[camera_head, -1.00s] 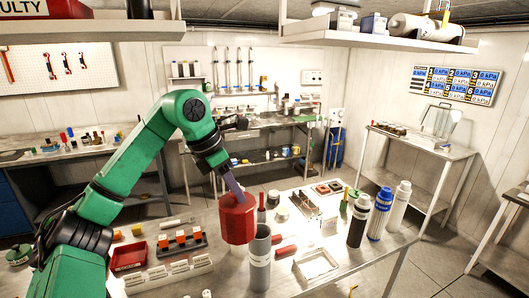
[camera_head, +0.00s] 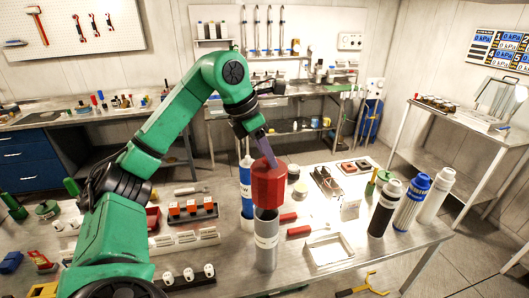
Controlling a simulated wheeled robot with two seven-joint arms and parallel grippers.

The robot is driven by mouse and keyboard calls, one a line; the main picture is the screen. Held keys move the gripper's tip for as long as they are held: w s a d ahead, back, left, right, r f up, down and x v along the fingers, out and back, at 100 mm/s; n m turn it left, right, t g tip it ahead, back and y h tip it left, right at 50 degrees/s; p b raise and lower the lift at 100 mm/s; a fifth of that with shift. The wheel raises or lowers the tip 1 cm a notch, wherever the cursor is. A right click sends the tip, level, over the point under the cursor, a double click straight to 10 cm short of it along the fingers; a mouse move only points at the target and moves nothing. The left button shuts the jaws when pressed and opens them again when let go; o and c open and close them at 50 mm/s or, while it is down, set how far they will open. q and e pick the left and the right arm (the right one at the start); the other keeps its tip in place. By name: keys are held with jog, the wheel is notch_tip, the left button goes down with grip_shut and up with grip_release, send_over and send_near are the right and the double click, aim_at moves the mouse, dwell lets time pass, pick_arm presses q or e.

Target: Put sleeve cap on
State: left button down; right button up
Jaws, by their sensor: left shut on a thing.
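The sleeve cap is a red faceted cap (camera_head: 269,184), held by my left gripper (camera_head: 266,158). The gripper comes down on it from above and is shut on it. The cap is over the top of an upright grey cylindrical sleeve (camera_head: 266,240) with a white label band. The sleeve stands on the metal table (camera_head: 225,270). My right gripper is not in view.
A blue-and-white bottle (camera_head: 246,188) stands close behind the sleeve on the left. A white tray (camera_head: 329,250) and red-handled tools lie to the right. A black bottle (camera_head: 385,208), a blue bottle (camera_head: 411,203) and a white bottle (camera_head: 435,196) stand at the right.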

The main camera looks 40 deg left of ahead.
pick_arm(q)
jog(key=shift+f+b, duration=0.4)
jog(key=shift+f, duration=0.5)
jog(key=shift+s+f+b, duration=0.2)
jog(key=shift+f+b, duration=0.1)
jog(key=shift+s+f, duration=0.1)
jog(key=shift+s, duration=0.25)
jog(key=shift+w, duration=0.2)
jog(key=shift+s, duration=0.15)
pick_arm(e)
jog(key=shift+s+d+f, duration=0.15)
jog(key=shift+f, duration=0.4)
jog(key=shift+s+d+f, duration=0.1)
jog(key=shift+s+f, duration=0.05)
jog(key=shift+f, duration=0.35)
